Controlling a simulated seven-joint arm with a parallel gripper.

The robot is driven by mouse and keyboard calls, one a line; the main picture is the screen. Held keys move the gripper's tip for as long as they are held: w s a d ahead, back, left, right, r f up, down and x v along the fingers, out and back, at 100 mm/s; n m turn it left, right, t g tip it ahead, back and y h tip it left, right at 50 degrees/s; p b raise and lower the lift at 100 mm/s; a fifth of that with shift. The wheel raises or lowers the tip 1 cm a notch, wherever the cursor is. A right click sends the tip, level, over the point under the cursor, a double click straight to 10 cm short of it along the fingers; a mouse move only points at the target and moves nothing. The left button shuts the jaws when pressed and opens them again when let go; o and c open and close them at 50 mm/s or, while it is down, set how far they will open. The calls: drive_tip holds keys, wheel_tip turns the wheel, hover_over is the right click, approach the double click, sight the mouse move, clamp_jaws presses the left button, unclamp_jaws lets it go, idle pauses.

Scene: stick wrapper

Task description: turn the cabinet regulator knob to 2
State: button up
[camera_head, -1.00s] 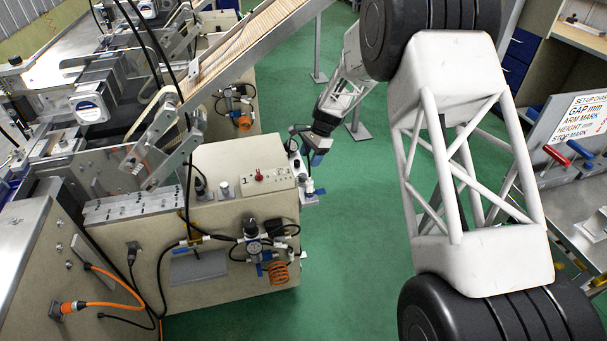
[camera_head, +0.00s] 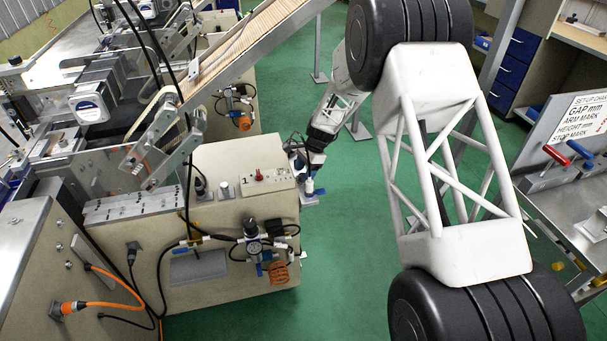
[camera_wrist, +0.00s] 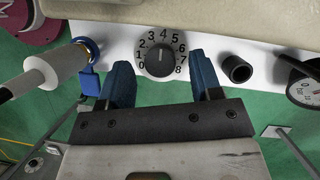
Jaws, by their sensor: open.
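The regulator knob (camera_wrist: 160,60) is dark and round, on a white panel with a printed scale from 0 to 8. Its pale pointer mark appears to point up, near 4. My gripper (camera_wrist: 160,66) is open, with one blue finger on the left and one on the right of the knob. A gap shows on both sides; I cannot tell the depth between fingertips and knob. In the head view my gripper (camera_head: 303,168) is at the right end of the beige cabinet (camera_head: 225,215), and the knob cannot be made out there.
In the wrist view, a blue valve handle (camera_wrist: 90,80) and a white cylindrical fitting (camera_wrist: 50,70) are close to the left finger. A black port (camera_wrist: 237,68) and a pressure gauge (camera_wrist: 305,92) are on the right. Green floor (camera_head: 345,240) is clear beside the cabinet.

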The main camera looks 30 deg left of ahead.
drive_tip(key=shift+s+a+f, duration=0.15)
drive_tip(key=shift+s+f, duration=0.1)
drive_tip(key=shift+f, duration=0.4)
drive_tip(key=c, duration=0.9)
drive_tip(key=shift+n+h, duration=0.8)
drive_tip(key=shift+n, duration=1.4)
drive_tip(key=o, duration=0.9)
drive_tip(key=shift+m, duration=0.4)
